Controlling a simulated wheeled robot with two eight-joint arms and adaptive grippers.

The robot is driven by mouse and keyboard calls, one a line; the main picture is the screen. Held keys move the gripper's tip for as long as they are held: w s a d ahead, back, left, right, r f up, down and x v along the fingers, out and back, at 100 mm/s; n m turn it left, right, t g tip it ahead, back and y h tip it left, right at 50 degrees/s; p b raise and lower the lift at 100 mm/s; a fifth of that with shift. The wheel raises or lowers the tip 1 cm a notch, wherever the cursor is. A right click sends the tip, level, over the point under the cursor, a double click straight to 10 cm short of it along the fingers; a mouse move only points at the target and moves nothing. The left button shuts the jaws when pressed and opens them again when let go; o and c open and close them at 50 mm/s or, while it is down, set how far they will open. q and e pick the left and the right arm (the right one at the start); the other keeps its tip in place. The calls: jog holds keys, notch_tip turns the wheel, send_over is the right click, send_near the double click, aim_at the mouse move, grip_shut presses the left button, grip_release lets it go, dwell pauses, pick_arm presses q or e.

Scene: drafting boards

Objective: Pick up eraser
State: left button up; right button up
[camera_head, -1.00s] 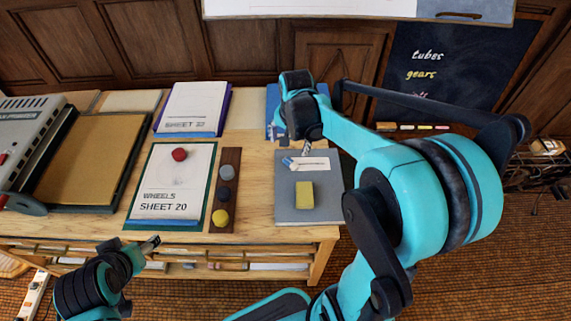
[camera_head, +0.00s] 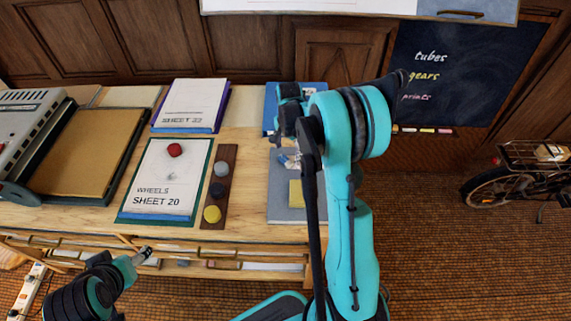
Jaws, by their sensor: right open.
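A grey board (camera_head: 281,211) lies on the right end of the wooden desk. A yellow block (camera_head: 295,194) lies on it, partly hidden by my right arm. A small blue-and-white piece (camera_head: 287,161) lies farther back on the same board; I cannot tell for sure which of the two is the eraser. My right gripper (camera_head: 283,143) is open, over the board's back edge by the blue-and-white piece, and mostly hidden by its own arm. My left gripper (camera_head: 142,255) is in front of the desk, away from both; its jaw state is unclear.
A dark strip with round pucks (camera_head: 219,187) lies left of the board. Beside it is the SHEET 20 clipboard (camera_head: 164,190) with a red knob. SHEET 22 (camera_head: 192,104) lies behind. A grey machine (camera_head: 28,125) stands at the left. A bicycle (camera_head: 500,180) stands at the right.

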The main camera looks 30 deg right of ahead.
notch_tip(320, 180, down, 2)
jog(key=shift+f, duration=0.15)
pick_arm(q)
jog(key=shift+f, duration=0.45)
pick_arm(e)
jog(key=c, duration=1.2)
jog(key=shift+r, duration=0.25)
notch_tip(320, 180, up, 4)
jog(key=shift+r+p, duration=0.25)
jog(key=shift+p, duration=0.85)
pick_arm(q)
notch_tip(320, 180, up, 6)
jog(key=p, duration=0.3)
jog(key=shift+f, duration=0.15)
pick_arm(e)
jog(key=s+d+r, duration=0.1)
jog(key=s+r, duration=0.1)
jog(key=s, duration=0.1)
jog(key=s+d+r, duration=0.1)
jog(key=s+r, duration=0.1)
jog(key=s, duration=0.2)
jog(key=s+d+r, duration=0.1)
jog(key=s+r, duration=0.1)
jog(key=s, duration=0.2)
jog(key=shift+s+r, duration=0.1)
jog(key=shift+r, duration=0.05)
